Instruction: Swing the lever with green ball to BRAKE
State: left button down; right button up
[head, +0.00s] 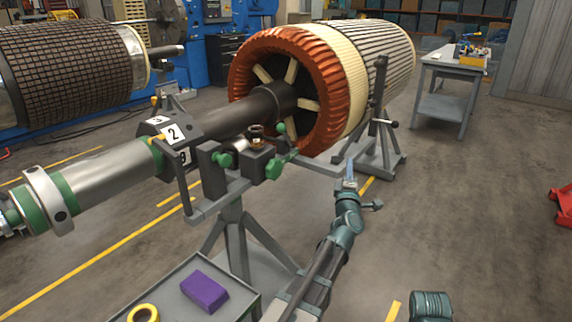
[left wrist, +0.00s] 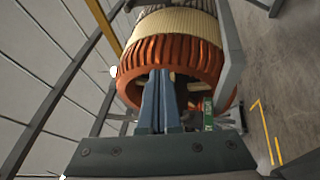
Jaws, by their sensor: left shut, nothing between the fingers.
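The rotor stand (head: 233,222) holds the dark shaft of the large rotor. At its head are a green ball (head: 281,128) on a short lever, a green knob (head: 224,160) and a green clamp-like part (head: 275,168). I cannot read a BRAKE mark in either view. My left gripper (head: 350,172) is shut and empty, to the right of the stand head and apart from the green ball. Its blue fingers (left wrist: 160,102) point toward the copper windings in the left wrist view. A green part (left wrist: 208,115) shows right of them; I cannot tell which part it is.
The rotor (head: 376,60) with copper windings (head: 327,122) fills the area behind. A second stand (head: 378,140) is close to my left gripper. A grey cart (head: 243,291) with a purple block (head: 204,292) is at the front.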

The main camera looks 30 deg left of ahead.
aim_at(286, 136)
pick_arm(q)
jog(key=s+a+f+n+g+y+b, duration=0.2)
jog(key=s+a+n+g+y, duration=0.1)
jog(key=a+n+g+y, duration=0.1)
jog(key=s+a+f+n+g+y+b, duration=0.2)
jog(key=s+a+n+g+y, duration=0.1)
jog(key=a+n+y, duration=0.4)
jog(key=a+n, duration=0.2)
jog(key=a, duration=0.2)
jog(key=shift+a+n+g, duration=0.3)
jog(key=shift+g, duration=0.1)
pick_arm(e)
notch_tip(286, 136, down, 6)
pick_arm(q)
jog(key=w+d+r+p+x, duration=0.1)
jog(key=p+x, duration=0.4)
jog(key=x, duration=0.7)
jog(key=shift+w+r, duration=0.4)
jog(key=shift+w, duration=0.15)
pick_arm(e)
jog(key=shift+r, duration=2.75)
pick_arm(q)
jog(key=shift+d, duration=0.1)
